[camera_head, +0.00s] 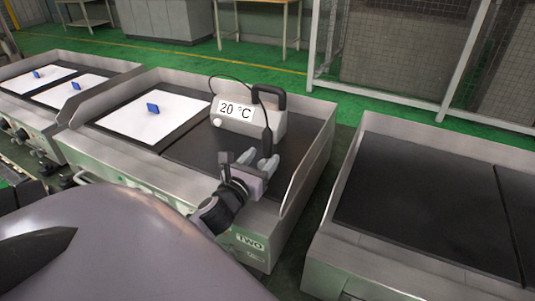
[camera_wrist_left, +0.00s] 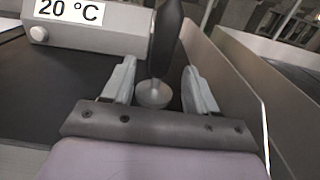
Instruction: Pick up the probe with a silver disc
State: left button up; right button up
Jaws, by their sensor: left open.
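The probe (camera_head: 267,142) has a dark handle and stands upright beside the thermometer box. In the left wrist view the probe (camera_wrist_left: 165,45) ends at the bottom in a silver disc (camera_wrist_left: 153,94). My left gripper (camera_head: 257,161) is open over the dark plate of the station marked TWO. In the left wrist view its two fingers (camera_wrist_left: 158,88) stand on either side of the disc, with gaps visible on both sides. The thermometer box (camera_head: 240,113) reads 20 °C and has a dark handle and a cable. My right gripper is not in view.
The dark plate (camera_head: 195,149) lies under the box, with a metal side wall (camera_head: 308,165) close on the right. A white sheet with a blue piece (camera_head: 153,109) lies to the left. Another station with a bare dark plate (camera_head: 420,195) stands at the right.

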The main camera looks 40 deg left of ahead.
aim_at(271, 147)
pick_arm(q)
jog(key=shift+x, duration=3)
grip_shut()
jog(key=shift+r, duration=0.1)
